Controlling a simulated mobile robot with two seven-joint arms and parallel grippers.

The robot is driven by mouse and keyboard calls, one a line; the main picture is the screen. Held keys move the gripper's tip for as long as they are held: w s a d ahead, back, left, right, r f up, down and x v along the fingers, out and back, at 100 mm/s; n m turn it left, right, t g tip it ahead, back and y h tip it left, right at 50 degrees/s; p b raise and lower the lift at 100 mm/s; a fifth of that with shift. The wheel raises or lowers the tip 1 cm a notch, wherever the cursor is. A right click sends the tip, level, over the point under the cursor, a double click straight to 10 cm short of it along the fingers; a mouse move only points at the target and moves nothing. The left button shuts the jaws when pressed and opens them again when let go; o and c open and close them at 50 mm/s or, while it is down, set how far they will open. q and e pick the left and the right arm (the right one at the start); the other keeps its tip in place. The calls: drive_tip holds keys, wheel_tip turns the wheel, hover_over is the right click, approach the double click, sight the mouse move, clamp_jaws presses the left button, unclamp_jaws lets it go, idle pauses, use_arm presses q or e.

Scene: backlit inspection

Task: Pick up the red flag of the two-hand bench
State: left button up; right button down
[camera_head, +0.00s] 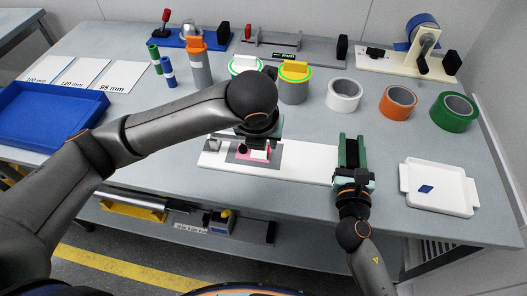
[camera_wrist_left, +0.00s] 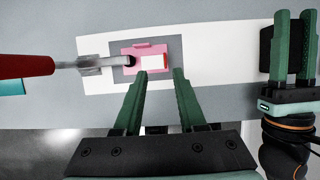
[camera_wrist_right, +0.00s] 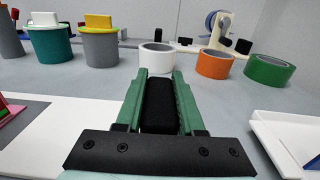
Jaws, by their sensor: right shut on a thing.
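The white board (camera_head: 310,170) of the bench lies at the table's front, with a grey patch at its left end. On that patch is a pink piece (camera_wrist_left: 140,50) with a white block (camera_wrist_left: 155,62). A red handle (camera_wrist_left: 25,66) on a metal arm reaches in from the left, its dark tip over the pink piece; I see no separate flag shape. My left gripper (camera_wrist_left: 158,74) is open and empty, its fingertips just in front of the pink piece. My right gripper (camera_head: 352,150) is shut on a black block (camera_wrist_right: 158,105) at the board's right end. My left arm partly hides the board's left end.
A white tray (camera_head: 408,188) with a blue diamond is at right. White (camera_head: 343,95), orange (camera_head: 397,102) and green (camera_head: 454,112) tape rolls stand behind. Lidded pots (camera_head: 293,90) are behind the board; a blue tray (camera_head: 20,135) is at left. Grey tabletop is bare around the board.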

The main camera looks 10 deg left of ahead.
sight(268, 151)
use_arm(q)
drive_tip(key=shift+d+x, duration=0.2)
drive_tip(key=shift+x, duration=1.35)
drive_tip(key=shift+d+x, duration=0.2)
drive_tip(key=shift+x, duration=1.3)
drive_tip(key=shift+c, duration=0.3)
clamp_jaws()
